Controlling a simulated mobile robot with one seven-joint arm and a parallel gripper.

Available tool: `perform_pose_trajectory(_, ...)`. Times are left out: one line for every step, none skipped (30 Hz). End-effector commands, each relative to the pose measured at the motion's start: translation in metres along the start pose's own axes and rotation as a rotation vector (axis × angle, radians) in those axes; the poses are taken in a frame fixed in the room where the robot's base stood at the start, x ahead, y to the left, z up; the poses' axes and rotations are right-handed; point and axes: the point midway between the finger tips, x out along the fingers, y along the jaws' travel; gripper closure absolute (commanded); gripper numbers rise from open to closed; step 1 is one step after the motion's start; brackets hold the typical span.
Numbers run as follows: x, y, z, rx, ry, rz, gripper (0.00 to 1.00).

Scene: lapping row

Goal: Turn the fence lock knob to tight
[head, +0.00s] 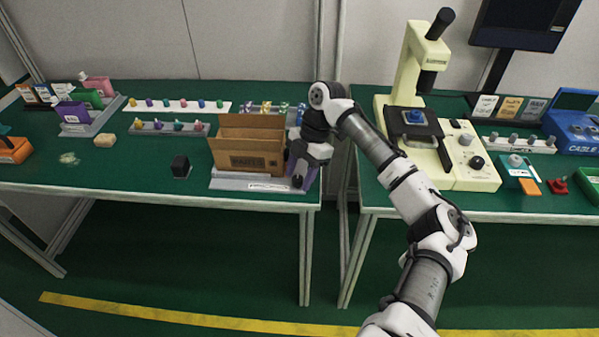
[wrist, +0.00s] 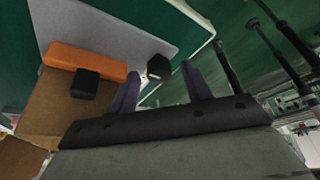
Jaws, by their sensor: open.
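My gripper (head: 302,174) is over the right end of a grey base plate (head: 228,182), on the left bench. In the wrist view its two purple fingers (wrist: 161,72) are apart, with nothing clamped between them. A small black knob (wrist: 158,68), likely the fence lock knob, shows between the fingertips near the plate's edge; I cannot tell whether it touches either finger. A small white mark is beside it, but its setting is unreadable. An orange bar (wrist: 85,62) with a black block (wrist: 85,84) lies to its left. In the head view my gripper hides the knob.
An open brown carton (head: 245,160) stands on the plate, close left of my gripper. A black block (head: 180,166) is farther left. Racks of coloured pieces (head: 180,105) stand behind. A gap separates this bench from the right one, which holds a cream microscope-like machine (head: 420,65).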

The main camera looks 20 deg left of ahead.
Motion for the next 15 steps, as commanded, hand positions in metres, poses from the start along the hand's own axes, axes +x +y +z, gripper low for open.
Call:
perform_pose_trajectory(0.0000,0.0000,0.0000,0.000,0.000,0.000,0.51)
perform_pose_trajectory(0.0000,0.0000,0.0000,0.000,0.000,0.000,0.51)
perform_pose_trajectory(-0.0001,0.0000,0.0000,0.000,0.000,0.000,0.54)
perform_pose_trajectory(-0.0001,0.0000,0.0000,0.000,0.000,0.000,0.58)
perform_pose_trajectory(-0.0001,0.0000,-0.0001,0.000,0.000,0.000,0.62)
perform_pose_trajectory(-0.0002,0.0000,-0.0001,0.000,0.000,0.000,0.67)
perform_pose_trajectory(-0.0002,0.0000,-0.0001,0.000,0.000,0.000,0.71)
perform_pose_trajectory(-0.0002,0.0000,-0.0001,0.000,0.000,0.000,0.75)
perform_pose_trajectory(-0.0002,0.0000,-0.0001,0.000,0.000,-0.001,0.80)
perform_pose_trajectory(-0.0003,0.0000,-0.0001,0.000,0.000,-0.001,0.84)
perform_pose_trajectory(-0.0003,0.0000,-0.0001,0.000,0.000,-0.001,0.88)
perform_pose_trajectory(-0.0003,0.0000,-0.0001,0.000,0.000,-0.001,0.93)
perform_pose_trajectory(-0.0003,0.0000,-0.0001,0.000,0.000,-0.001,0.96)
perform_pose_trajectory(-0.0003,0.0000,-0.0001,0.000,0.000,-0.001,0.96)
perform_pose_trajectory(-0.0004,0.0000,-0.0002,0.001,0.000,0.000,0.96)
